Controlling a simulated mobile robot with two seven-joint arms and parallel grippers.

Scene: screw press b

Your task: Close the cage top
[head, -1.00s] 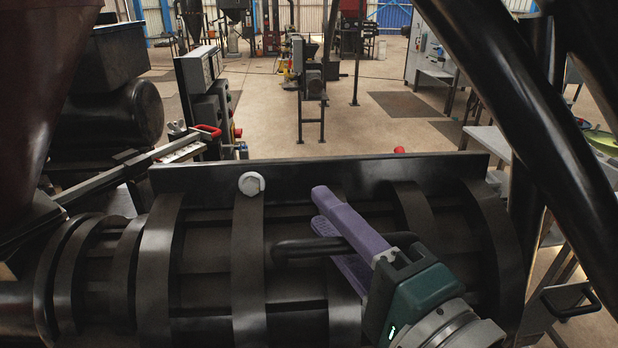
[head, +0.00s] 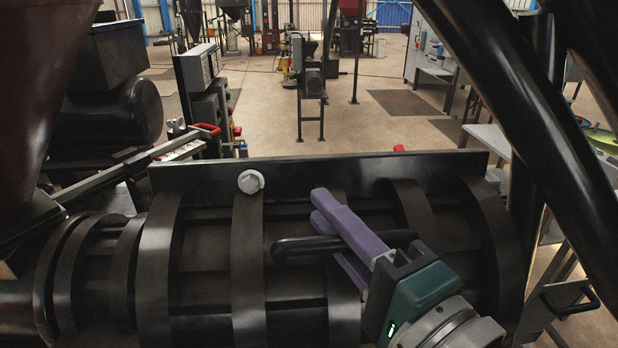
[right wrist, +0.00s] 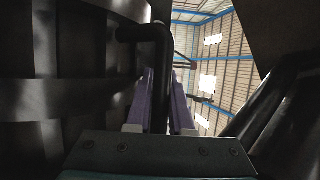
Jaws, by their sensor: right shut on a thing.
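The black ribbed cage top (head: 290,232) of the press fills the lower middle of the head view, with its flange (head: 330,173) along the far edge. A black bar handle (head: 305,246) sticks out from its curved face. My right gripper (head: 328,217) has purple fingers and is shut on this handle, one finger on each side of it. In the right wrist view the handle (right wrist: 162,85) runs down between the purple fingers. A pale bolt head (head: 251,182) sits at the flange. My left gripper is not in view.
Thick black tubes (head: 540,130) cross the right side. A dark red hopper (head: 40,90) stands at the left, with a control box (head: 200,72) behind the cage. Open floor (head: 270,115) and other machines lie beyond.

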